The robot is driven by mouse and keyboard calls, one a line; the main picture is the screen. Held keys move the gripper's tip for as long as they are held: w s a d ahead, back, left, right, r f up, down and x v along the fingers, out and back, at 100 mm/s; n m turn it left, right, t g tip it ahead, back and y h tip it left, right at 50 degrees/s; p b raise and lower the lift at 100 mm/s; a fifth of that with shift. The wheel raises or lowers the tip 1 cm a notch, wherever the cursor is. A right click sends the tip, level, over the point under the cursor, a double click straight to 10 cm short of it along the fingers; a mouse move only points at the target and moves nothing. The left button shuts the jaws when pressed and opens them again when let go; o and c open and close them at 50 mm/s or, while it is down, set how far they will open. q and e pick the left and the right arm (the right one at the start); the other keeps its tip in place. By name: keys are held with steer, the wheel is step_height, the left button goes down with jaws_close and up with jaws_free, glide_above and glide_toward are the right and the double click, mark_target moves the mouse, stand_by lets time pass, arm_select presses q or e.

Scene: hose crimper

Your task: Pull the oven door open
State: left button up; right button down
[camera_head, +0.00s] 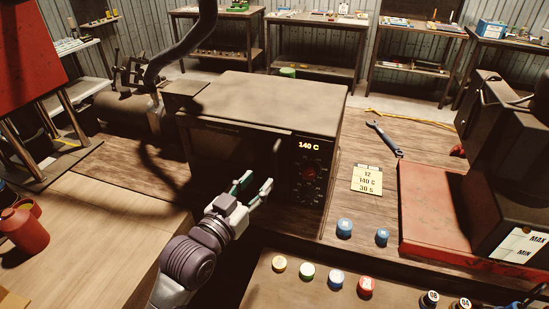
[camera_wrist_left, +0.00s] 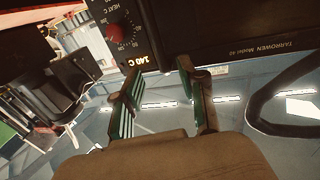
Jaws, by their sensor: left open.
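The oven (camera_head: 270,95) is a dark box on the wooden bench, with a dusty top. Its display reads 140 C above a red-marked dial on the right of its front. The dark oven door (camera_head: 225,150) fills the left of the front and looks closed. My left gripper (camera_head: 257,187) is open and empty in front of the oven, near the door's right side. In the left wrist view, the two green-padded fingers (camera_wrist_left: 160,88) are apart, below the oven front (camera_wrist_left: 240,25) in the picture. My right gripper does not show.
A note card (camera_head: 367,180), a wrench (camera_head: 383,138) and blue caps (camera_head: 344,228) lie right of the oven. A red-based machine (camera_head: 425,205) stands further right. Several coloured caps line the front bench. A red can (camera_head: 25,230) stands at left.

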mark_target(273, 164)
arm_select(q)
steer(key=p+x, duration=0.1)
steer(key=x, duration=0.7)
steer(key=shift+w+d+p, duration=0.15)
steer(key=shift+w+p, duration=0.1)
steer(key=shift+p, duration=0.1)
jaws_close()
